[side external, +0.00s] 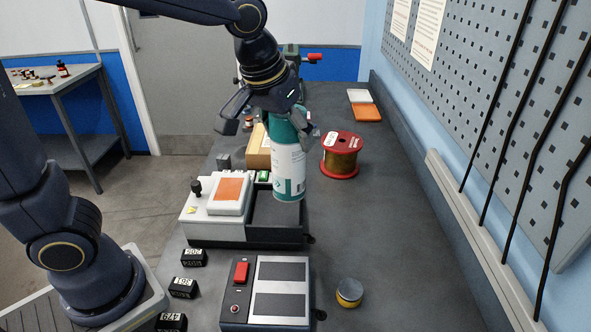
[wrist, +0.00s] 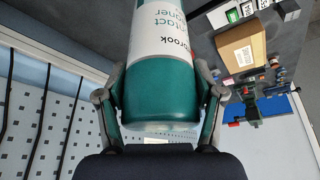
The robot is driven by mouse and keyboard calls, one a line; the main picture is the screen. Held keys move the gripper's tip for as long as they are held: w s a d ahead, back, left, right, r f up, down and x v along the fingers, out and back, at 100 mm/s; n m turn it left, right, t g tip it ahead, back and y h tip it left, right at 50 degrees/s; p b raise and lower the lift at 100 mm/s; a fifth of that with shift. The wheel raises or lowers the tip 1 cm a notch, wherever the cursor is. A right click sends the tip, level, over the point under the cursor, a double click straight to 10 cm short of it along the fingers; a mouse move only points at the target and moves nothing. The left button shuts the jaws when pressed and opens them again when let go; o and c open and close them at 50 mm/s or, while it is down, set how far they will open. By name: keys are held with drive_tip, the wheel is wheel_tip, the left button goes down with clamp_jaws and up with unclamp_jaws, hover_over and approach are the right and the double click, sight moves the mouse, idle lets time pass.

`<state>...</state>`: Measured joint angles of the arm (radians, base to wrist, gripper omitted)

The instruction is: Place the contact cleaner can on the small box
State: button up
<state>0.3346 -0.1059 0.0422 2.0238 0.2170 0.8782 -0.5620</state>
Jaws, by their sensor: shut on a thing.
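The contact cleaner can (side external: 288,166), green with a white label, is in my gripper (side external: 277,121), which is shut around its green upper part. The can hangs nearly upright, slightly tilted, in front of the small brown cardboard box (side external: 257,150). In the side view the can and white device hide part of the box. In the wrist view the can (wrist: 163,50) fills the middle between the fingers of my gripper (wrist: 160,97). The box shows in the upper right of the wrist view (wrist: 242,46), apart from the can, with a pale label on its side.
A white device with an orange pad (side external: 229,190) and a dark open tray (side external: 270,228) stand below the can. A red-flanged wire spool (side external: 341,155) stands to the right. A control unit (side external: 281,290), a small round tin (side external: 349,292) and black numbered blocks (side external: 193,257) are nearer.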

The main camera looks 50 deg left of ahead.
drive_tip(key=w+a+r+n+y, duration=0.1)
drive_tip(key=a+n, duration=0.2)
drive_tip(key=a, duration=0.6)
drive_tip(key=w+a+r+n+g+y, duration=0.1)
drive_tip(key=a+n, duration=0.1)
drive_tip(key=a, duration=0.6)
drive_tip(key=w+a+r+n+y, duration=0.1)
drive_tip(key=a+n, duration=0.2)
drive_tip(key=a, duration=0.6)
drive_tip(key=w+a+f, duration=0.5)
drive_tip(key=w+f, duration=0.8)
drive_tip(key=shift+f, duration=0.2)
drive_tip(key=o, duration=1.4)
drive_tip(key=shift+s, duration=0.1)
